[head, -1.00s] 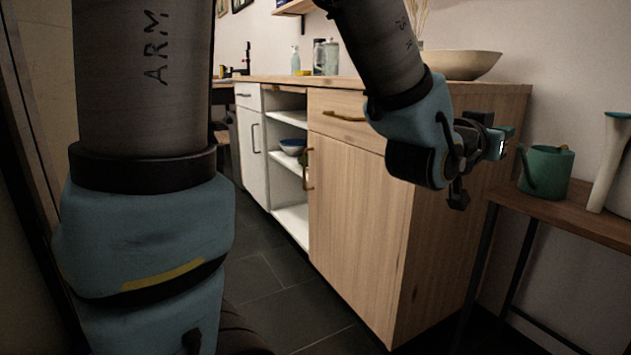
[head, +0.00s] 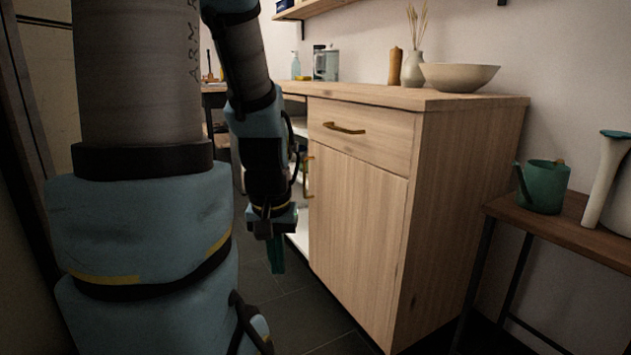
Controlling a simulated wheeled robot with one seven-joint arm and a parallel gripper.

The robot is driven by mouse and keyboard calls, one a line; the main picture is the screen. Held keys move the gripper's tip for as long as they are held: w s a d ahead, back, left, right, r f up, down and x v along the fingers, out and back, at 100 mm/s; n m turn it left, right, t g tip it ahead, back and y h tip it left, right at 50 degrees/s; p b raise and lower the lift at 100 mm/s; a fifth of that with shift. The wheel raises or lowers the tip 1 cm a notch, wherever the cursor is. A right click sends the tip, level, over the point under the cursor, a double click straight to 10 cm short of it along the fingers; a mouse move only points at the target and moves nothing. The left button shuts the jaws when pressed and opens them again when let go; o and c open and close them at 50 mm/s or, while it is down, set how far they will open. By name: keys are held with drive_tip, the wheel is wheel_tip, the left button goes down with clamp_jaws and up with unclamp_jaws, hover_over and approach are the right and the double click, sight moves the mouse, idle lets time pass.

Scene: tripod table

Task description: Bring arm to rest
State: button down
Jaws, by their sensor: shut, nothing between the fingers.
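My arm hangs down at the left and centre-left of the head view. My gripper (head: 276,254) points downward over the dark floor, left of the wooden cabinet's door. Its teal fingers are together with nothing visible between them. The gripper is apart from the cabinet front as far as I can tell. My arm hides part of the white open shelves behind it.
A wooden cabinet (head: 360,215) with brass handles stands at the centre. A bowl (head: 460,77), a vase (head: 413,70) and a pepper mill (head: 395,67) are on top. A green watering can (head: 543,187) stands on a side table (head: 560,225) at the right. Dark tiled floor (head: 310,315) is clear in front.

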wheel_tip(320, 180, up, 38)
drive_tip(key=p, duration=3.6)
drive_tip(key=shift+w+d, duration=0.15)
drive_tip(key=shift+d, duration=0.05)
